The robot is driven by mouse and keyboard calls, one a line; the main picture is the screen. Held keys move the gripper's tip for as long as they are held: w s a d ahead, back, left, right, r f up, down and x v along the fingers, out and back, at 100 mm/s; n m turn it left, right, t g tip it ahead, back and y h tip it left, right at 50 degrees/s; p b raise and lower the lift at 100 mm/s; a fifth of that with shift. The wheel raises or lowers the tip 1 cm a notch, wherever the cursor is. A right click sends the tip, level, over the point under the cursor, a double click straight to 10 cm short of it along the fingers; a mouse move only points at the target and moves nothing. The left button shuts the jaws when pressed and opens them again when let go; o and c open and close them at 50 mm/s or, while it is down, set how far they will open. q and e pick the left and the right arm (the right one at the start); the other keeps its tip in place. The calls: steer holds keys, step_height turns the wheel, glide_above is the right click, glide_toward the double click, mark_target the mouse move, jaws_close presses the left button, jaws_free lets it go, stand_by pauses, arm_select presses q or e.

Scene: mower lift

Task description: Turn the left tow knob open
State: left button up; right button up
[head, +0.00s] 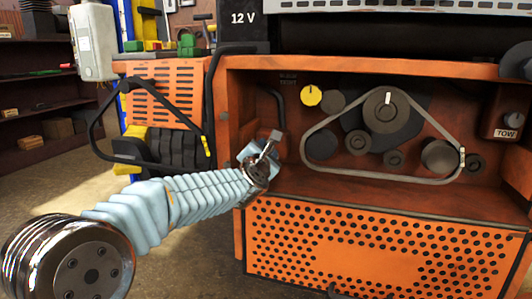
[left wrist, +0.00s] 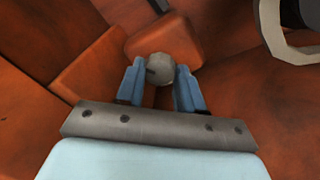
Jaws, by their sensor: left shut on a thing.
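My left arm comes in from the left and reaches into the open orange machine bay. My left gripper (head: 268,145) is at the bay's left inner side. In the left wrist view its two blue fingers (left wrist: 160,84) are shut on a round grey knob (left wrist: 161,67), one finger on each side. I take this to be the left tow knob; the gripper mostly hides it in the head view. A dark mark shows on the knob's left part. A similar knob (head: 514,120) sits on a box labelled TOW at the right. My right gripper is not in view.
A belt (head: 312,133) runs around several pulleys in the bay, right of my gripper. A yellow knob (head: 311,95) is above it. A perforated orange panel (head: 385,250) lies below. A black bar frame (head: 95,130) stands at the left.

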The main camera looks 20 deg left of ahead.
arm_select(q)
steer(key=shift+f+n+b, duration=0.1)
steer(key=shift+n+b, duration=0.5)
steer(key=shift+n, duration=0.5)
steer(key=n+b, duration=0.1)
steer(key=n, duration=0.1)
steer(key=shift+a+n+g, duration=0.1)
steer(key=shift+n+g, duration=0.2)
steer(key=n+b, duration=0.1)
steer(key=n, duration=0.3)
steer(key=shift+r+h, duration=0.2)
steer(key=shift+h, duration=0.1)
steer(key=shift+n+b, duration=0.3)
steer(key=shift+n, duration=0.2)
steer(key=o, duration=1)
